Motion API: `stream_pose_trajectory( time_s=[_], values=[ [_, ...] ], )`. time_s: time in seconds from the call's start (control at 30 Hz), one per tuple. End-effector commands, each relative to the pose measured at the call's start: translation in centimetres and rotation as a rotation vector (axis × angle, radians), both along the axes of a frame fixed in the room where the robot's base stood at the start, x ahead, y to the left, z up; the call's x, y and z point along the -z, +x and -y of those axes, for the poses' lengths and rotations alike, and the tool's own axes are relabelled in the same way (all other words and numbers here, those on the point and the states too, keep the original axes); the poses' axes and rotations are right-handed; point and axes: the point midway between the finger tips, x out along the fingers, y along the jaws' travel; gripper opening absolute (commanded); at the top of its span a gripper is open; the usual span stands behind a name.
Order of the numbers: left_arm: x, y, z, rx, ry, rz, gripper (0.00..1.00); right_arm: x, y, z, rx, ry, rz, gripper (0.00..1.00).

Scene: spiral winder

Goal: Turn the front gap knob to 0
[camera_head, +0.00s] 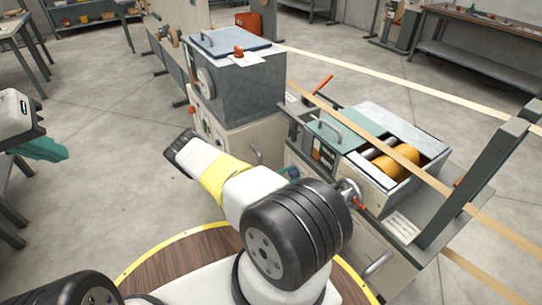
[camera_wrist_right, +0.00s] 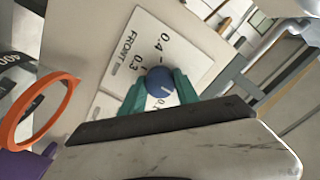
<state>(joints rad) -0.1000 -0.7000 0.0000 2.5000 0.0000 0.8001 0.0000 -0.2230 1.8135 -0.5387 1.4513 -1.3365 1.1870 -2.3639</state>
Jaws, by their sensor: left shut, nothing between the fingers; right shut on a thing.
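The front gap knob (camera_wrist_right: 159,80) is a round blue knob on a white dial plate (camera_wrist_right: 150,42) marked FRONT. The numbers 0.4 and 0.3 are readable, and a partly covered number shows just below the knob. A thin pale line shows on the knob's face. My right gripper (camera_wrist_right: 159,91) is shut on the knob, with a teal finger on each side. My left gripper (camera_head: 42,149), teal, is shut and empty at the far left, away from the machine.
The winder with yellow rollers (camera_head: 395,161) and a green lid (camera_head: 338,134) stands right of centre. A grey cabinet (camera_head: 245,88) stands behind my right arm. An orange ring (camera_wrist_right: 38,112) is left of the knob in the wrist view.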

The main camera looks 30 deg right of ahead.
Motion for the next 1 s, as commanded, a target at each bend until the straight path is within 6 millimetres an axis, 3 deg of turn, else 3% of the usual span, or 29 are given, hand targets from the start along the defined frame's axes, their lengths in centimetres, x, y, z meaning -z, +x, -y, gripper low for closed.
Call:
stream_pose_trajectory(
  time_s=[0.3, 0.33, 0.4, 0.43, 0.77, 1.0],
  values=[
    [0.0, 0.0, 0.0, 0.0, 0.0, 0.0, 0.0, 0.1, 0.0, -0.1, -0.002, 0.003, -0.003, 0.0],
    [0.0, 0.0, 0.0, 0.0, 0.0, 0.0, 0.0, 0.1, 0.0, -0.1, -0.002, 0.003, -0.003, 0.43],
    [0.0, 0.0, 0.0, 0.0, 0.0, 0.0, 0.0, 0.1, 0.0, -0.1, -0.002, 0.002, -0.003, 0.56],
    [0.0, 0.0, 0.0, 0.0, 0.0, 0.0, 0.0, 0.1, 0.0, -0.1, -0.002, 0.002, -0.002, 0.59],
    [0.0, 0.0, 0.0, 0.0, 0.0, 0.0, 0.0, 0.0, 0.0, -0.3, -0.001, 0.001, -0.001, 0.59],
    [0.0, 0.0, 0.0, 0.0, 0.0, 0.0, 0.0, 0.0, -0.2, -3.7, -0.004, 0.002, -0.001, 0.59]
  ],
)
